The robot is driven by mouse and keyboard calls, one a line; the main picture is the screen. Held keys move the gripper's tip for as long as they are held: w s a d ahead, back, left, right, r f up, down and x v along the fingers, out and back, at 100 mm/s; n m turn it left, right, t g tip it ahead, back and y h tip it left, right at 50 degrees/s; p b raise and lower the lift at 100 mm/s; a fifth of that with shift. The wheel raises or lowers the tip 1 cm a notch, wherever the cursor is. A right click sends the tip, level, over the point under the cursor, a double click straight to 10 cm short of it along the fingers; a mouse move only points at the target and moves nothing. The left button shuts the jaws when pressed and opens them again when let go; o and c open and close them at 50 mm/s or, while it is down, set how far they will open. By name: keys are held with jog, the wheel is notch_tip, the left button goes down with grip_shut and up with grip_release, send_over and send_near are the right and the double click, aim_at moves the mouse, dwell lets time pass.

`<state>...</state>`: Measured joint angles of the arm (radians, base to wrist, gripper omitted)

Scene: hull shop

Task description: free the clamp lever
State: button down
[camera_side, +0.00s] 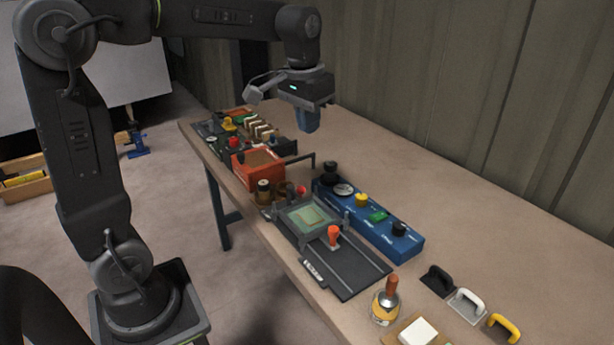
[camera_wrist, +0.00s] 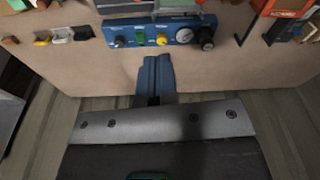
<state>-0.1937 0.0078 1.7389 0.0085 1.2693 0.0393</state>
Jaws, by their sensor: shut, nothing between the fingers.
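A black fixture plate (camera_side: 341,272) lies along the table's front side and holds a framed pale green panel (camera_side: 305,215). A short upright orange handle (camera_side: 333,235) stands beside the panel; it looks like the clamp lever, but I cannot be sure. I cannot tell whether anything blocks it. My gripper (camera_side: 307,128) hangs in the air over the table's far part, behind the orange box and apart from the fixture. Its blue fingers are together and empty, also in the wrist view (camera_wrist: 155,62). The fixture is largely cut off at the top of the wrist view.
A blue control box (camera_side: 368,222) with knobs and a green button stands right behind the fixture. An orange box (camera_side: 257,168) with a dark bar stands left of it. The table's back is clear.

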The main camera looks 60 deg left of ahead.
jog(key=w+a+f+n+g+h, duration=0.1)
jog(key=w+a+f+g, duration=0.2)
jog(key=w+a+f, duration=0.6)
jog(key=w+a, duration=0.3)
jog(key=shift+n+g, duration=0.3)
jog(key=shift+f, duration=0.1)
jog(key=s+d+f, duration=0.1)
jog(key=s+f, duration=0.4)
jog(key=f, duration=0.6)
jog(key=shift+s+d, duration=0.3)
jog(key=shift+d, duration=0.1)
